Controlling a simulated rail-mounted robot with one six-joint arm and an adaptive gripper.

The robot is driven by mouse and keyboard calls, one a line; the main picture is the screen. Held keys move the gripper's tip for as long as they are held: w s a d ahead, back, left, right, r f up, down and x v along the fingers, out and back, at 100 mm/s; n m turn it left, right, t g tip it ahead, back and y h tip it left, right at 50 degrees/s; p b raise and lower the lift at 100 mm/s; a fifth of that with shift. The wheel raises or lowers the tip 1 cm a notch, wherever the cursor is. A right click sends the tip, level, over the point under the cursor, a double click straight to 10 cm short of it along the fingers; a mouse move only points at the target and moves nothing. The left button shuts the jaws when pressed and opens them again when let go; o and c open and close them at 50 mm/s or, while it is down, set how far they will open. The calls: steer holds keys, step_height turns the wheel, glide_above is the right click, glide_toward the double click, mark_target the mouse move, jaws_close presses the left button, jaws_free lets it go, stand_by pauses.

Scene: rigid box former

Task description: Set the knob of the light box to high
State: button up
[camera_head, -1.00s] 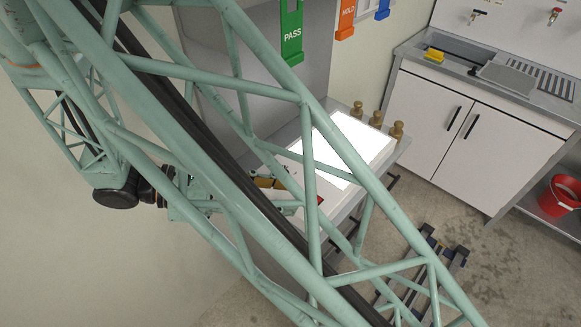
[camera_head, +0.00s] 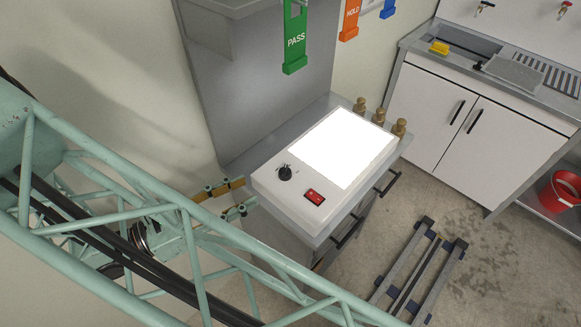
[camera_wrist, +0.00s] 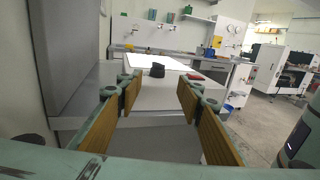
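The light box (camera_head: 262,186) is a white case with a brightly lit panel (camera_head: 342,147), standing on a grey bench. Its black knob (camera_head: 285,173) is at the near left of its top; the labels are too small to read, so I cannot tell its setting. A red switch (camera_head: 314,196) sits to the right of the knob. My gripper (camera_head: 242,196) is just off the left edge of the box, apart from the knob. In the wrist view my gripper (camera_wrist: 160,94) is open and empty, with the knob (camera_wrist: 157,70) ahead between the fingertips.
Brass-coloured weights (camera_head: 379,117) stand along the box's far edge. A green PASS tag (camera_head: 295,42) hangs behind. Drawer handles (camera_head: 388,182) stick out from the bench's right side. A sink cabinet (camera_head: 480,120) and a red bucket (camera_head: 562,190) are at the right.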

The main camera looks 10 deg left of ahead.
mark_target(285, 171)
steer(key=shift+a+f, duration=0.1)
steer(key=shift+a, duration=0.1)
stand_by(0.4)
steer(key=shift+b+x, duration=0.75)
steer(key=shift+x, duration=6.1)
steer(key=shift+w, duration=0.1)
steer(key=shift+c, duration=0.5)
steer(key=c, duration=0.7)
